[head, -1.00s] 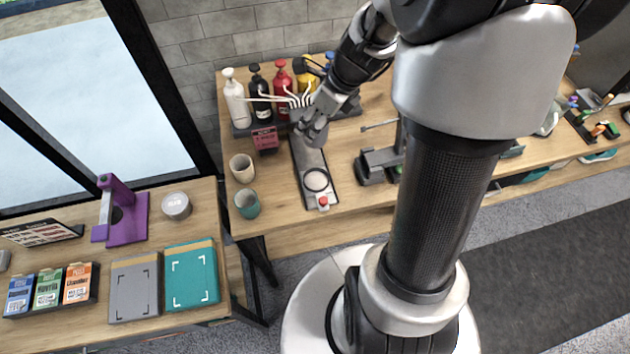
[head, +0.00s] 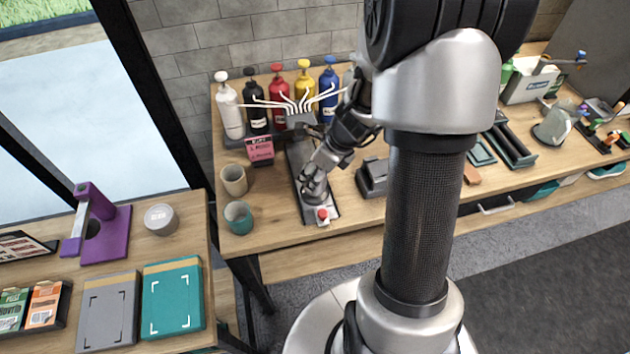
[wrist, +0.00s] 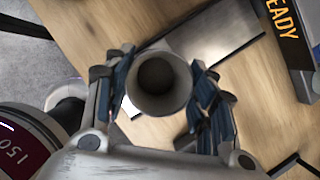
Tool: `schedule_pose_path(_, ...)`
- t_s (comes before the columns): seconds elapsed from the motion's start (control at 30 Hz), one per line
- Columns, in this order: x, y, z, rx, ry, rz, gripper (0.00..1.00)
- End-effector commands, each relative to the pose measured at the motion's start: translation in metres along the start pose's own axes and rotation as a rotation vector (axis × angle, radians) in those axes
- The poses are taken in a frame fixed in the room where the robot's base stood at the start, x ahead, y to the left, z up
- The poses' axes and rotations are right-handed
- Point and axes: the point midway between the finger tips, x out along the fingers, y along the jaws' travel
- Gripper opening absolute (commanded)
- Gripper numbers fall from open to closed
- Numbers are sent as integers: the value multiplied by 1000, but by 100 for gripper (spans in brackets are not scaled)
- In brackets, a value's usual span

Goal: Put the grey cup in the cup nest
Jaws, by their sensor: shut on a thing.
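My gripper (wrist: 158,92) is shut on the grey cup (wrist: 158,83), with its fingers on either side. The wrist view looks into the cup's open, empty-looking mouth. In the head view my gripper (head: 314,186) is over the near end of a long dark tray (head: 299,157). The round ring on that tray, which looks like the cup nest, is hidden under my gripper and the cup. I cannot tell whether the cup is touching the ring or is just above it.
A red button (head: 322,214) is at the tray's near end. A beige cup (head: 233,180) and a teal cup (head: 239,217) stand to the left. Several pump bottles (head: 279,103) and a pink sign (head: 260,149) are behind. A dark grey device (head: 372,177) stands to the right.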

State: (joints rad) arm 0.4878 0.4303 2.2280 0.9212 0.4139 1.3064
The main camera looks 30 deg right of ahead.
Motion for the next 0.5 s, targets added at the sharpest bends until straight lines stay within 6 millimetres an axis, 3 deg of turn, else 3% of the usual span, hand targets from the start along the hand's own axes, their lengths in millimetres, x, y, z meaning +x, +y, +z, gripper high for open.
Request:
schedule_pose_path(0.03, 13, 1, -6, 3, 2, 2, 35)
schedule_pose_path(0.13, 26, 0, -11, 2, 1, 1, 35)
schedule_pose_path(0.5, 28, 0, -12, 1, 1, 1, 35)
